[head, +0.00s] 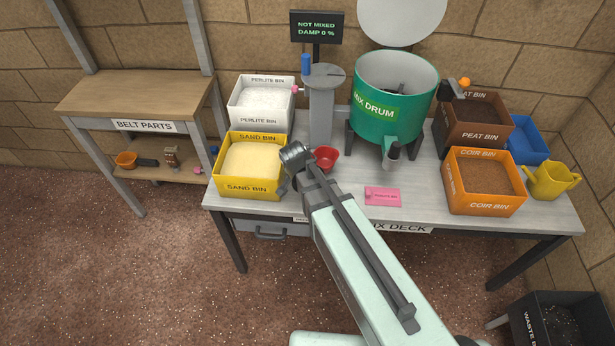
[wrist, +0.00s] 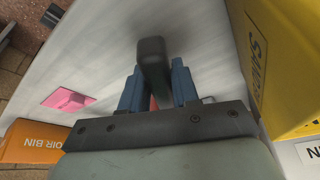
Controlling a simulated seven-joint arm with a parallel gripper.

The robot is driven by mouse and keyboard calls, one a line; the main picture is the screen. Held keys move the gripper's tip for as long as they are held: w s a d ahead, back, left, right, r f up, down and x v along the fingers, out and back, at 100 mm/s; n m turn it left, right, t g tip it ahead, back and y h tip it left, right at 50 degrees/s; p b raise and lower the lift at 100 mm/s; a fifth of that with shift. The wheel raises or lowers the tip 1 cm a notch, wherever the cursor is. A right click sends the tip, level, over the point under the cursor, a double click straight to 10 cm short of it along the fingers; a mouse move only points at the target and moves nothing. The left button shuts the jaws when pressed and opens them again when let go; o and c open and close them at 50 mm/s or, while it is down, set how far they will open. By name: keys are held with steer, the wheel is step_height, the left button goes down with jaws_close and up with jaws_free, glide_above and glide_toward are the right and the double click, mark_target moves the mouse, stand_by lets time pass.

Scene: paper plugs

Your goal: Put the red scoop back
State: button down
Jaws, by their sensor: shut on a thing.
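The red scoop (head: 326,157) shows in the head view just right of my wrist, over the deck between the sand bin and the mix drum. I cannot tell whether it touches the deck. In the wrist view my gripper (wrist: 157,88) has its blue fingers shut on the scoop. A dark block-like part sticks out beyond the fingertips, and a sliver of the red scoop (wrist: 154,103) shows between them. My fingers are hidden behind my arm in the head view.
The yellow sand bin (head: 250,188) is close at left, the green mix drum (head: 385,115) behind right. A grey post (head: 321,110) stands behind the scoop. A pink card (head: 382,196) lies near the front edge. The orange coir bin (head: 484,205) is at right.

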steer(key=shift+f, duration=0.3)
steer(key=shift+f, duration=0.5)
stand_by(0.5)
steer(key=c, duration=0.8)
jaws_free()
steer(key=shift+o, duration=0.2)
steer(key=shift+w+d+v, duration=0.1)
steer(key=shift+w+v, duration=0.05)
steer(key=shift+v, duration=1.5)
steer(key=shift+w+d+v, duration=0.1)
steer(key=shift+w+v, duration=0.05)
steer(key=shift+v, duration=1.45)
steer(key=shift+w+d+v, duration=0.1)
steer(key=shift+w+v, duration=0.05)
steer(key=shift+v, duration=1.5)
steer(key=shift+r, duration=0.15)
steer(key=shift+r, duration=0.1)
steer(key=v, duration=1.3)
steer(key=shift+r, duration=0.3)
